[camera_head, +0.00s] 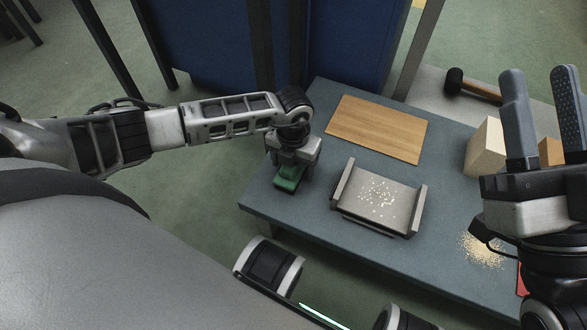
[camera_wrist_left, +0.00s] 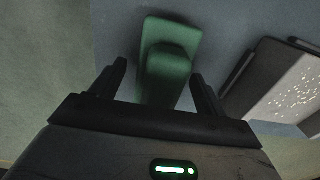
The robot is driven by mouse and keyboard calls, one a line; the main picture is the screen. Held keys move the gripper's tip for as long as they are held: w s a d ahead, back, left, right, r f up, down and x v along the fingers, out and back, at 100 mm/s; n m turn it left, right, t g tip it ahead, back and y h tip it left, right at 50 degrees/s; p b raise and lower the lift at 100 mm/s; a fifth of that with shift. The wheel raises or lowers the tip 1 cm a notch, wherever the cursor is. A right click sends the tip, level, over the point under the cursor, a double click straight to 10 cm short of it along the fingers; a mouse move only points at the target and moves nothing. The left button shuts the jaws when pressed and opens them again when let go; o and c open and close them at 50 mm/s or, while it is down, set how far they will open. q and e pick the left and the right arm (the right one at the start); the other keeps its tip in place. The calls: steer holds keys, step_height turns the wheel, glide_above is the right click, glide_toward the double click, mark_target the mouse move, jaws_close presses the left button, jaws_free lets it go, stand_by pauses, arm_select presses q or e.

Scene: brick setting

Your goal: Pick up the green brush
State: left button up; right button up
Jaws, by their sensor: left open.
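The green brush (camera_head: 288,181) lies on the grey table near its left edge, partly hidden under my left gripper. In the left wrist view the green brush (camera_wrist_left: 168,60) shows a raised block on a flat base, between the two dark fingers. My left gripper (camera_wrist_left: 158,85) is open, with one finger on each side of the brush and gaps visible. In the head view my left gripper (camera_head: 292,160) points down over the brush. My right gripper (camera_head: 545,125) is at the right edge, fingers up and spread apart, with nothing between them.
A grey dustpan-like tray (camera_head: 376,203) with pale crumbs sits right of the brush. A wooden board (camera_head: 377,129) lies behind. A wooden block (camera_head: 486,147), a mallet (camera_head: 473,86) and a sawdust pile (camera_head: 483,250) are at the right. The table's left edge (camera_head: 262,190) is close to the brush.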

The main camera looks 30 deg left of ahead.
arm_select(q)
steer(key=c, duration=1.1)
steer(key=shift+r, duration=0.1)
steer(key=shift+c, duration=0.3)
